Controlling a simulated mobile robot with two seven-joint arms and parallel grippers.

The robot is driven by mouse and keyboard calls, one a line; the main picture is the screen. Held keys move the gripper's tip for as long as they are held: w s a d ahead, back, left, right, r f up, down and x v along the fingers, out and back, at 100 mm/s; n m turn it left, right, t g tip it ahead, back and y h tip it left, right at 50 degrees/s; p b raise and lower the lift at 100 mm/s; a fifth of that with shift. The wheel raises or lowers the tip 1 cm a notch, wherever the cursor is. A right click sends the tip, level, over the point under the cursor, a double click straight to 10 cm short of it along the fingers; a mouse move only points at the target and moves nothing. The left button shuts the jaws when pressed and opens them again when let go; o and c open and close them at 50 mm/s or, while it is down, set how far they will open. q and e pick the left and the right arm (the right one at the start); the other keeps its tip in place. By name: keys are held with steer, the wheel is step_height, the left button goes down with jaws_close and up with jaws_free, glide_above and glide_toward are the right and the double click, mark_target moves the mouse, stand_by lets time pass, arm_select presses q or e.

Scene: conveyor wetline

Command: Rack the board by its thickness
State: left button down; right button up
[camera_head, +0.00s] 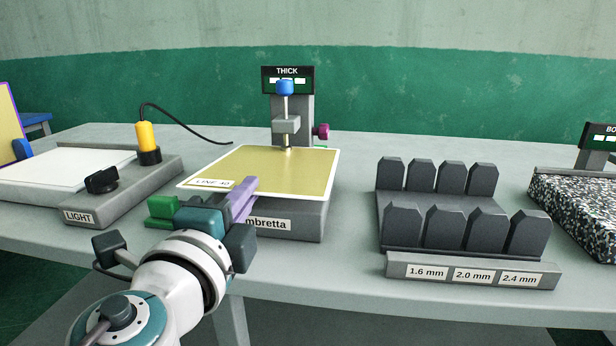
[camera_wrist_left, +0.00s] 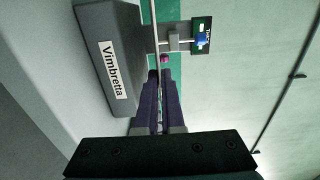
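The board (camera_head: 270,172) is a flat gold panel with a white rim and a "LINE" label at its front left corner. It lies on the grey Vimbretta thickness gauge (camera_head: 312,222), its back edge under the probe (camera_head: 287,135). My left gripper (camera_head: 246,190) is at the board's front edge, near the label. In the left wrist view its purple fingers (camera_wrist_left: 160,90) are close together on both sides of the board's thin edge (camera_wrist_left: 154,30). The THICK display (camera_head: 288,80) is too small to read. The dark slotted rack (camera_head: 435,215) stands right, labelled 1.6, 2.0 and 2.4 mm; no board shows in it.
A light box (camera_head: 125,195) with a black knob stands left, with a yellow tool (camera_head: 147,136) on a cable behind it. A speckled block (camera_head: 575,210) stands at the far right. Bare table (camera_head: 352,205) lies between gauge and rack.

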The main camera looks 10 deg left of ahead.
steer(key=shift+r+p, duration=1.1)
steer(key=shift+r, duration=0.2)
